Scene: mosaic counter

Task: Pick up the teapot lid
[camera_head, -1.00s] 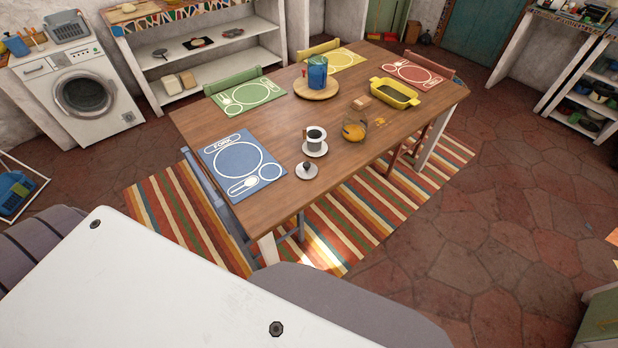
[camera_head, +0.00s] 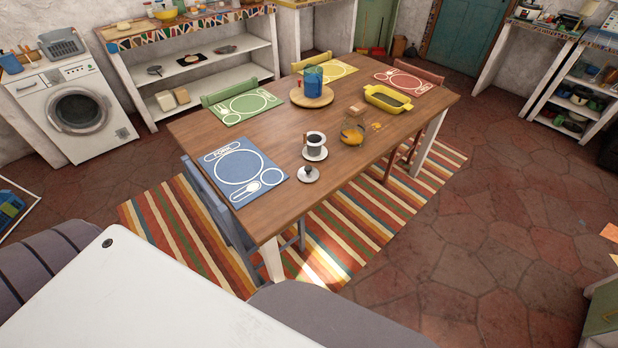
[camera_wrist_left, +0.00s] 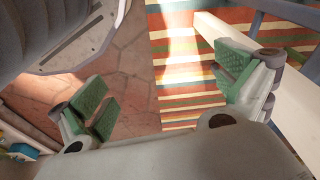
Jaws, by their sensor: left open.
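The lid (camera_head: 308,175), a small pale disc with a dark knob, lies on the near part of the wooden table (camera_head: 262,206). It is just in front of a dark-and-white cup (camera_head: 315,140) on a white saucer (camera_head: 315,154). My left gripper (camera_wrist_left: 165,82) shows in the left wrist view, with its green-padded fingers wide apart and nothing between them. Below it are the floor and the striped rug, and the lid is not in that view. Neither gripper shows in the head view.
A glass jug (camera_head: 352,132) with orange contents stands right of the cup. A blue placemat (camera_head: 262,158) lies to the left, with a blue chair (camera_head: 222,205) at that end. A yellow dish (camera_head: 388,99) and a blue pitcher (camera_head: 314,78) are farther back. Bare tabletop surrounds the lid's near side.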

